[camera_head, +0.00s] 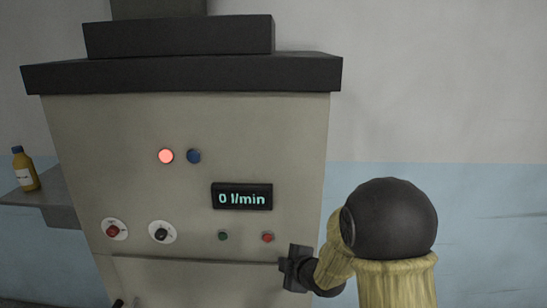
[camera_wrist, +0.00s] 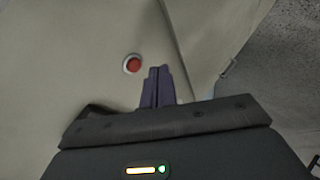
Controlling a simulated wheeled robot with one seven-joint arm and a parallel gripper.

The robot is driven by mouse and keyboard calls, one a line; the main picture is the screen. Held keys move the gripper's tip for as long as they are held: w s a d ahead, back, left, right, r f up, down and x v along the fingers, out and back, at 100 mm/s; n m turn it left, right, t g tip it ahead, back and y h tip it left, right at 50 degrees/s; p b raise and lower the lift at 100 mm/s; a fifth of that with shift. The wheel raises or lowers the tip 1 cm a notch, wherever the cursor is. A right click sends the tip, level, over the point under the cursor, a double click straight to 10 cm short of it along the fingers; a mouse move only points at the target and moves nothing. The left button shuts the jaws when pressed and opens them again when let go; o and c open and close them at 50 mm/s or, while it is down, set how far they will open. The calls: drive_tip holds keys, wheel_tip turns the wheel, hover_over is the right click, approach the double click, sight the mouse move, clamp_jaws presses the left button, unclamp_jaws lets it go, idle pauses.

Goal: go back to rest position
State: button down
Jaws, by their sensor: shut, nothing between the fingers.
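My gripper (camera_head: 284,266) is at the lower right of the beige machine front in the head view, just below and right of a small red button (camera_head: 267,238). In the wrist view my gripper (camera_wrist: 158,70) has its two dark fingers together with nothing between them. A red button (camera_wrist: 132,64) shows left of the fingertips there. I cannot tell whether the fingertips touch the panel. My arm comes in from the lower right of the head view.
The cabinet (camera_head: 180,125) carries a display (camera_head: 242,196) reading "0 l/min", a lit red lamp (camera_head: 166,156), a blue lamp (camera_head: 194,156), a green button (camera_head: 223,236) and two knobs. A yellow bottle (camera_head: 26,172) stands on a grey shelf (camera_head: 40,192) at left. Open space lies right of the cabinet.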

drive_tip(key=s+d+m+g+h, duration=0.3)
drive_tip(key=s+d+m+h, duration=0.2)
drive_tip(key=s+d+m, duration=0.55)
drive_tip(key=s+d+m+g, duration=0.2)
drive_tip(key=s+m+g, duration=0.2)
drive_tip(key=s, duration=0.9)
drive_tip(key=m, duration=0.3)
drive_tip(key=shift+s+f+m+g, duration=0.2)
drive_tip(key=shift+f+m+g, duration=0.1)
drive_tip(key=shift+m, duration=0.05)
drive_tip(key=shift+w+d, duration=0.1)
